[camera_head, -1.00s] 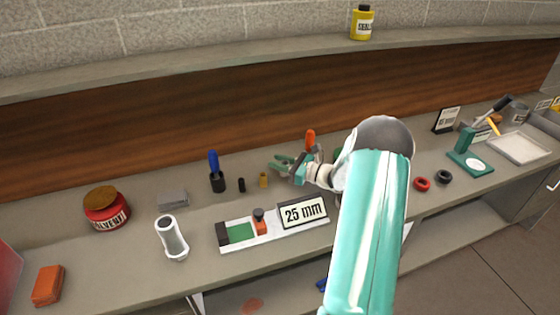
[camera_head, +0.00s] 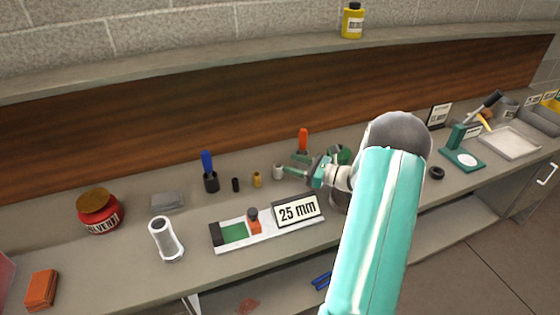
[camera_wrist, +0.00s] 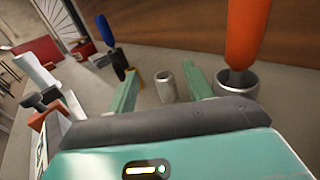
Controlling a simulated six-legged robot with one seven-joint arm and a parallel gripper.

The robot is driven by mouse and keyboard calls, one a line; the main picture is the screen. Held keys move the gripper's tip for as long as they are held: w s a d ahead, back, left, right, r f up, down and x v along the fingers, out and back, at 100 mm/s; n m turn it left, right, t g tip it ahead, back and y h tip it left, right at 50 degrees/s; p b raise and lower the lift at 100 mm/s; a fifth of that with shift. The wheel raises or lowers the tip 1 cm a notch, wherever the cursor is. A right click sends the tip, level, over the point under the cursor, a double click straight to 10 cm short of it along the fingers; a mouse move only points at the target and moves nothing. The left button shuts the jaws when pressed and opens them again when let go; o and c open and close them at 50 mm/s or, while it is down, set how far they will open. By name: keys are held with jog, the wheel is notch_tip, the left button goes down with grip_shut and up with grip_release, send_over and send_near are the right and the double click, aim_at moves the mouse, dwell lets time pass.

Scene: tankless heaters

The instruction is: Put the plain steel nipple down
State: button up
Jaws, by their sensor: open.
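The plain steel nipple (camera_head: 278,172) is a short grey hollow cylinder standing upright on the bench, right of a small brass piece (camera_head: 257,179). My gripper (camera_head: 292,164) is just right of the nipple in the head view, its green fingers spread and pointing toward it. In the wrist view the nipple (camera_wrist: 165,86) shows in the gap between the open fingertips (camera_wrist: 161,71), with visible space on both sides. Nothing is held.
An orange-handled tool (camera_wrist: 246,40) in a grey cup stands close to the right finger. A blue-handled tool (camera_head: 208,165) and a small black cylinder (camera_head: 236,185) stand left. The 25 mm sign (camera_head: 298,211) and its gauge block lie in front.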

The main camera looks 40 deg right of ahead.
jog(key=shift+v, duration=2.1)
